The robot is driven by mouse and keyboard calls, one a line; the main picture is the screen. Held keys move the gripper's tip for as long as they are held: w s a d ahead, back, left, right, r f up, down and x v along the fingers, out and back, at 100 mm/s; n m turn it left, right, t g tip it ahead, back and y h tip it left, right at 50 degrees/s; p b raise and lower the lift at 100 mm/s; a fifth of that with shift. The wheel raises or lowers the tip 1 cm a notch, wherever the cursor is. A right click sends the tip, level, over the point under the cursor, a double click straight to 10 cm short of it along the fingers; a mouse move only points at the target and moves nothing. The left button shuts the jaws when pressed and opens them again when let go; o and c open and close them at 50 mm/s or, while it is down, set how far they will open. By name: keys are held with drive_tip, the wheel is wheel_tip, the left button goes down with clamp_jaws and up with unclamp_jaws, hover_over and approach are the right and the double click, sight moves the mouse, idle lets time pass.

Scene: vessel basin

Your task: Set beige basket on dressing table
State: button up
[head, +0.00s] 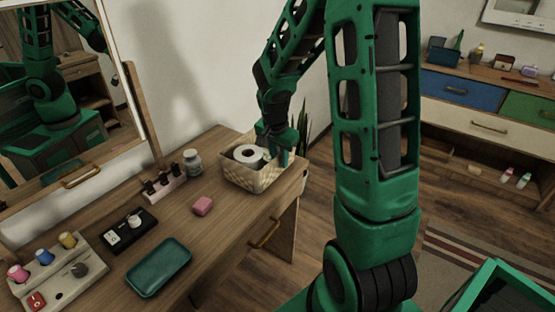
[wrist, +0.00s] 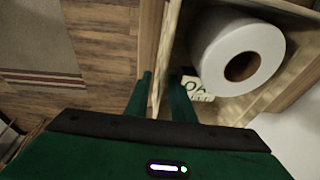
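The beige basket (head: 250,178) is woven and stands upright at the far right end of the wooden dressing table (head: 228,220), close to its edge. It holds a white paper roll (head: 247,154); the roll and a small lettered item beside it also show in the wrist view (wrist: 236,52). My gripper (head: 283,158) points down at the basket's right rear side. In the wrist view its two fingers (wrist: 160,98) lie on either side of the basket wall (wrist: 168,50), close against it. The basket's underside is hidden, so its contact with the tabletop is not fully visible.
On the table are a pink block (head: 203,206), a teal case (head: 159,267), a grey jar (head: 192,163), a black tray (head: 128,231) and a rack of bottles (head: 163,186). A mirror (head: 65,90) stands behind. A plant (head: 300,130) is beyond the basket. A drawer unit (head: 480,105) stands at right.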

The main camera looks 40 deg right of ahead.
drive_tip(key=shift+r, duration=0.1)
drive_tip(key=v, duration=1.2)
drive_tip(key=s+a+r+n+g+y, duration=0.1)
drive_tip(key=s+n, duration=0.6)
drive_tip(key=s, duration=2)
drive_tip(key=shift+n+g+y, duration=0.4)
drive_tip(key=shift+y, duration=0.4)
